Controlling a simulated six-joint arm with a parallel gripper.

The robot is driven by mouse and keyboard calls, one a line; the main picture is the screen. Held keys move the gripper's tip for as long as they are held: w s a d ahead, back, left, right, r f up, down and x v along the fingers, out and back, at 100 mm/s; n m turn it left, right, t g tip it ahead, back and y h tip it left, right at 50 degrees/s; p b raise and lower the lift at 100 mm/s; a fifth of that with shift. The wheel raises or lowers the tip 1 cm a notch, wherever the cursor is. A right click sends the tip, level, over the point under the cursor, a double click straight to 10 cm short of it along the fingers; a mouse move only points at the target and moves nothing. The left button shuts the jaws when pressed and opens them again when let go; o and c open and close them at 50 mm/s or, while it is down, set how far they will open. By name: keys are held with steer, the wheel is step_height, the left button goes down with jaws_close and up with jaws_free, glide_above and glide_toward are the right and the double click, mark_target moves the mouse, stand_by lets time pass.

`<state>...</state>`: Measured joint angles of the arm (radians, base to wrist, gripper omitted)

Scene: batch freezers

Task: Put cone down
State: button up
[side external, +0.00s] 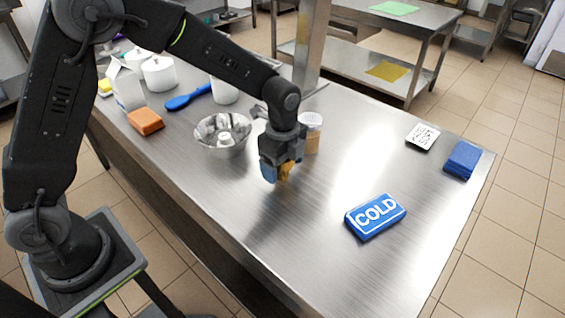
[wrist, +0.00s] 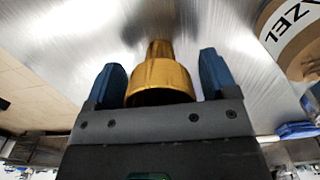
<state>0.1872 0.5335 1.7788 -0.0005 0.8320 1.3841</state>
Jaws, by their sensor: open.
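The cone (wrist: 160,78) is golden-brown and sits between the two blue fingers of my gripper (wrist: 164,82) in the wrist view. A gap shows between the cone and each finger, so the gripper is open around it. In the side view, my gripper (side external: 281,172) is low over the steel table, and a bit of the cone (side external: 285,171) shows beside the fingers. Most of the cone is hidden there by the gripper. I cannot tell whether the cone touches the table.
A jar (side external: 311,135) stands just right of my gripper, and its label shows in the wrist view (wrist: 292,30). A metal bowl (side external: 222,135) is to the left. A blue COLD pack (side external: 375,215) lies to the right. The steel table (side external: 310,220) in front is clear.

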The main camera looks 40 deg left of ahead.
step_height(320, 180, up, 12)
steer(key=shift+r, duration=0.2)
steer(key=s+a+r+n+t, duration=0.2)
steer(key=s+a+r+n, duration=0.3)
steer(key=s+r+n, duration=0.4)
steer(key=s+a+f+n+t, duration=0.1)
steer(key=s+n, duration=0.3)
steer(key=s, duration=0.2)
steer(key=s+a+f+n+t, duration=0.2)
steer(key=s+n, duration=0.3)
steer(key=s, duration=0.2)
steer(key=shift+f+t, duration=0.3)
steer(key=shift+s, duration=0.1)
